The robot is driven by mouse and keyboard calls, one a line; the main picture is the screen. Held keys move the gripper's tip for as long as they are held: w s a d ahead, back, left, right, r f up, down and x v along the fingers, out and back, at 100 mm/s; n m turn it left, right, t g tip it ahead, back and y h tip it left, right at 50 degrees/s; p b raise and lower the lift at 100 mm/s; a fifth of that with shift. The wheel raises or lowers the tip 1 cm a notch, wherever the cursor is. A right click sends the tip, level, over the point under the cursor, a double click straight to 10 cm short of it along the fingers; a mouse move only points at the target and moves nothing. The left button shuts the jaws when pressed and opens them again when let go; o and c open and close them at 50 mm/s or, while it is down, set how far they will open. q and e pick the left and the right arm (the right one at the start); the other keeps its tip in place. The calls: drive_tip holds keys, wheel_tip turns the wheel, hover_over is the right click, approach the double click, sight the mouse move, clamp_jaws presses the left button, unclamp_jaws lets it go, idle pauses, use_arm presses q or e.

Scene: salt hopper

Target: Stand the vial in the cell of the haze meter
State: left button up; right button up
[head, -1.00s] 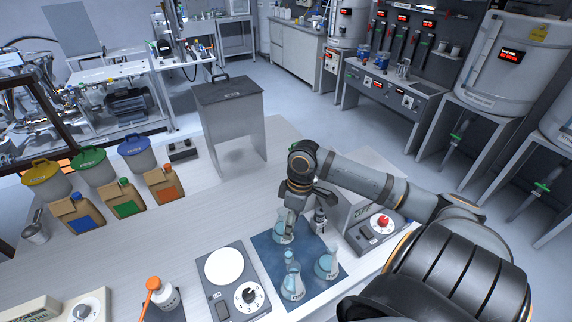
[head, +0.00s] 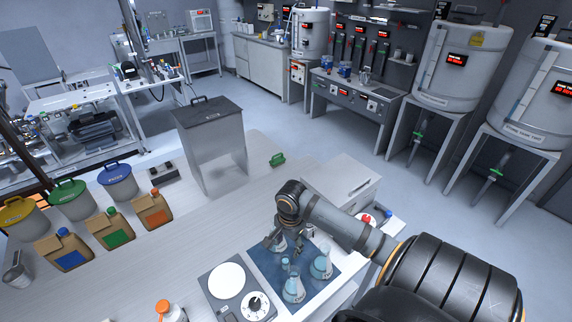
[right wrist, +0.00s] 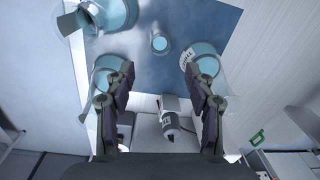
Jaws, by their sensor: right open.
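The vial (right wrist: 159,43) stands on the blue mat (right wrist: 146,72), small and round from above with pale blue liquid. In the head view the vial (head: 285,263) stands among the flasks. My right gripper (right wrist: 160,68) is open and empty, with the vial just beyond and between its fingertips, apart from them. In the head view this gripper (head: 283,238) is over the mat's far part. I cannot tell which device is the haze meter; its cell is not clearly seen. My left gripper is not in view.
Blue-filled flasks (head: 321,266) (head: 294,288) stand close around the vial. A flask (right wrist: 205,62) is beside a finger. A dark-capped bottle (right wrist: 172,123) shows between the fingers. A stirrer plate (head: 228,280) is left of the mat, a grey box (head: 342,182) behind it.

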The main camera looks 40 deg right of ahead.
sight(285, 259)
drive_tip(key=shift+a+f, duration=0.1)
drive_tip(key=shift+f, duration=0.55)
drive_tip(key=shift+w+a+f, duration=0.1)
drive_tip(key=shift+a+f, duration=0.05)
drive_tip(key=shift+f, duration=0.1)
drive_tip(key=shift+a+f, duration=0.1)
drive_tip(key=shift+f, duration=0.15)
wheel_tip(285, 259, down, 4)
drive_tip(key=shift+p, duration=0.7)
drive_tip(key=shift+w+f, duration=0.1)
drive_tip(key=shift+f, duration=0.25)
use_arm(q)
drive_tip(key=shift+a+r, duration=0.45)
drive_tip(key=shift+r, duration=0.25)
use_arm(e)
clamp_jaws()
